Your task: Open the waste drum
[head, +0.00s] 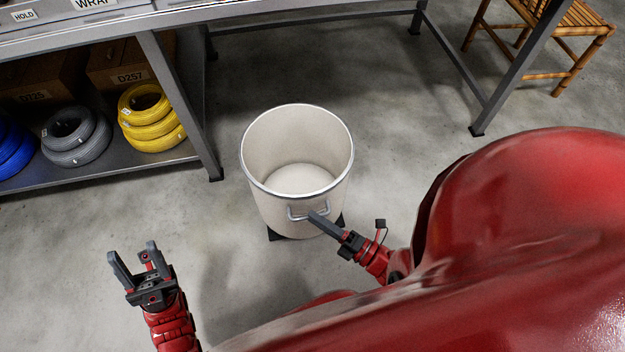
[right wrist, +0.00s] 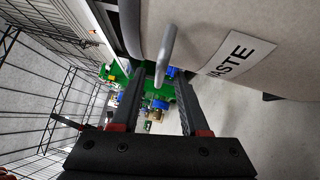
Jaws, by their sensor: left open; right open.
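The waste drum (head: 262,205) is a cream, round bin with a metal rim, standing on the floor on a dark base. Its top is uncovered, and its inside looks empty; I see no lid on it. A grey bar handle (head: 292,213) sits on its front side. In the right wrist view the handle (right wrist: 167,52) shows beside a WASTE label (right wrist: 240,52). My right gripper (head: 316,216) is at the handle. The right wrist view shows its fingers (right wrist: 158,92) apart, with the handle's end between them; contact is unclear. My left gripper (head: 133,252) is open and empty, left of the drum.
A metal bench with a lower shelf (head: 95,177) stands behind on the left, holding boxes and blue, grey and yellow cable coils (head: 152,117). A bench leg (head: 180,108) is left of the drum. A wooden stool (head: 570,45) is at back right. Floor around the drum is clear.

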